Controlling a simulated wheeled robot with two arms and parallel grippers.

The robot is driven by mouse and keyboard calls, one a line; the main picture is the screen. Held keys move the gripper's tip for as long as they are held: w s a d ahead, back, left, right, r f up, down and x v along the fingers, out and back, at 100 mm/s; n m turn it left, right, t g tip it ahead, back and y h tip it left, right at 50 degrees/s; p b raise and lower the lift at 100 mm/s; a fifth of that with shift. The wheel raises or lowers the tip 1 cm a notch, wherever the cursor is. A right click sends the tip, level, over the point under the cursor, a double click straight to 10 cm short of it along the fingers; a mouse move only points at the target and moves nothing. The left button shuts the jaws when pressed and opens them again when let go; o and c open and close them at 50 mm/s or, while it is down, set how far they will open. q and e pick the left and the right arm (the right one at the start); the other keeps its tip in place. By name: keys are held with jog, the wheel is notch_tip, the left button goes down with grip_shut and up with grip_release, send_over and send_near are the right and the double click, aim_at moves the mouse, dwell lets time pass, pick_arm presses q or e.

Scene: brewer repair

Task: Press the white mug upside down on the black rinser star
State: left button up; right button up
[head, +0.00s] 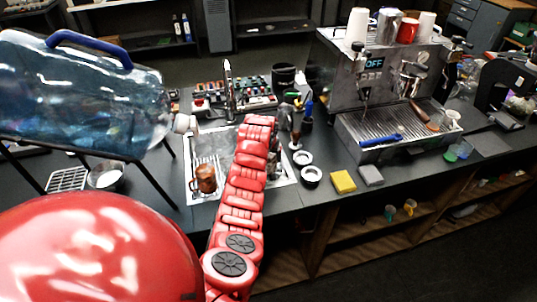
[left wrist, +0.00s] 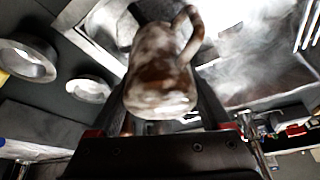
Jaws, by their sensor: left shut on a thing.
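A mug (left wrist: 160,85), mottled brown and white, is between the fingers of my left gripper (left wrist: 165,62) in the left wrist view. The gripper is shut on it, and its handle points to the upper right. I cannot tell which way its mouth faces. In the head view my red left arm reaches over the right side of the sink (head: 215,143) and largely hides the gripper and the held mug. A copper-brown mug-shaped vessel (head: 204,179) stands at the sink's front left. I cannot make out the black rinser star. My right gripper is not in view.
A large blue water jug (head: 75,100) tilts at the left, its white cap near the sink. A tap (head: 229,90) rises behind the sink. Two rings (head: 303,158) (head: 312,175), a yellow sponge (head: 343,182) and an espresso machine (head: 375,75) are to the right.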

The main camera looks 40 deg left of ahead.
pick_arm(q)
jog(key=shift+s+r, duration=0.1)
jog(key=shift+f+b, duration=0.45)
jog(key=shift+f, duration=0.3)
dwell(1.6)
jog(key=shift+r, duration=1.6)
dwell(0.6)
jog(key=shift+r, duration=0.55)
jog(key=shift+r+b, duration=0.3)
jog(key=shift+r, duration=2.15)
